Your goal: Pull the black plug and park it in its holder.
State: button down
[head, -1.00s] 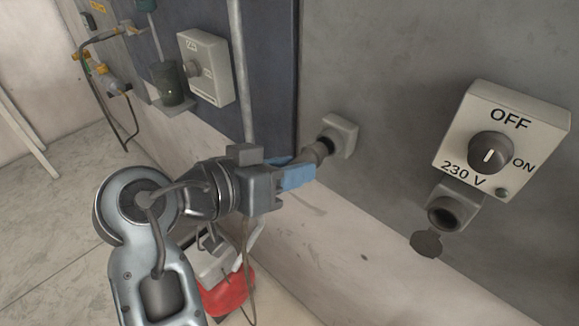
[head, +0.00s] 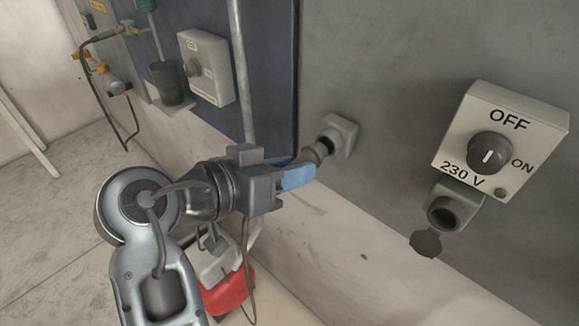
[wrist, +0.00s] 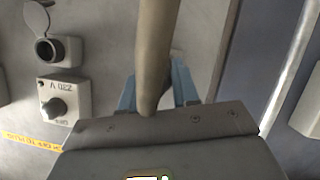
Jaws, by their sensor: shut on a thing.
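My gripper (head: 297,174) has its blue fingers shut on the black plug (head: 318,152). The plug's front end is at the mouth of the grey wall holder (head: 343,136); I cannot tell how deep it sits. The 230 V socket (head: 447,210) is empty, and its round lid (head: 426,243) hangs open. In the wrist view, the gripper (wrist: 157,92) is partly behind the thick cable (wrist: 155,55), which hides most of the plug. The empty socket (wrist: 47,50) shows at upper left there.
The switch box (head: 500,140) with OFF/ON knob (head: 489,154) is above the socket. A pipe (head: 241,70) runs down the wall left of the holder. Another box (head: 206,68) is at upper left. A red object (head: 228,290) is below my arm.

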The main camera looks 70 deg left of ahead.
aim_at(294, 161)
jog(key=shift+w+a+b, duration=0.15)
jog(key=shift+w+a, duration=0.25)
jog(key=shift+w, duration=0.25)
jog(key=shift+w+a+b, duration=0.15)
jog(key=shift+w+a, duration=0.25)
jog(key=shift+w, duration=0.25)
dwell(0.4)
jog(key=c, duration=0.8)
grip_release()
jog(key=shift+o, duration=0.2)
jog(key=shift+b+v, duration=0.65)
jog(key=shift+v, duration=3.2)
